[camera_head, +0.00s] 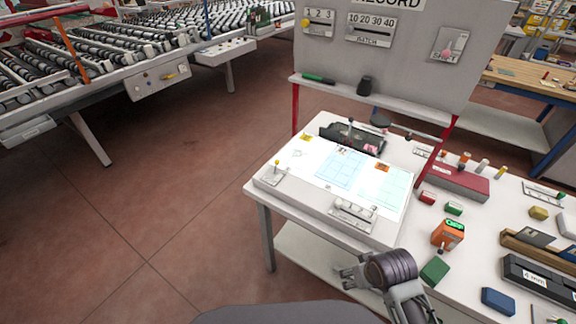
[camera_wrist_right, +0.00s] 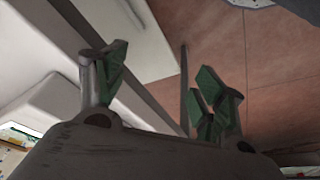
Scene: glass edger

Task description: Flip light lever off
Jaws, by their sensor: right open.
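A small lever with a yellow knob (camera_head: 276,164) stands on a pale base at the left corner of the white table (camera_head: 262,193). It is beside a brightly glowing panel (camera_head: 345,178) with blue and green printed sheets. I take this to be the light lever; it looks roughly upright. My right gripper (camera_head: 350,273) is in front of the table's near edge, right of and nearer than the lever, and apart from it. In the right wrist view the gripper (camera_wrist_right: 160,88) shows green-padded fingers spread apart with nothing between them. My left gripper is not in view.
A black device (camera_head: 350,139) stands behind the panel. An orange device (camera_head: 448,234) and a green block (camera_head: 435,271) lie to the right. Floor is free left of the table.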

